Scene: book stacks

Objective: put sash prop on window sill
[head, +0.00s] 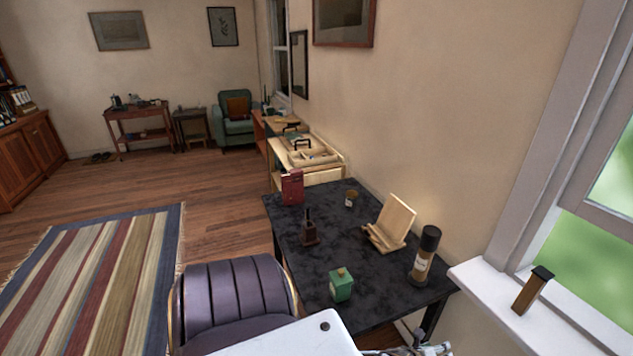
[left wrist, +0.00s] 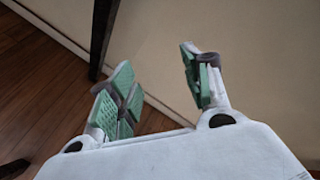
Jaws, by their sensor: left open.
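The sash prop appears to be the short wooden block with a black cap (head: 527,295). It stands, looking slightly tilted, on the white window sill (head: 480,282) at the right of the head view, beside the window frame. My left gripper (head: 420,349) shows only in part at the bottom edge of the head view, below and left of the sill and apart from the prop. In the left wrist view its green-padded fingers (left wrist: 160,88) are spread apart with nothing between them. The prop is not in the left wrist view. My right gripper is not in view.
A black desk (head: 375,295) stands left of the sill. It holds a dark-capped bottle (head: 423,256), a green box (head: 341,284), a wooden stand (head: 393,222), a dark bottle (head: 309,228) and a red book (head: 292,188). A purple chair (head: 235,288) stands before it.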

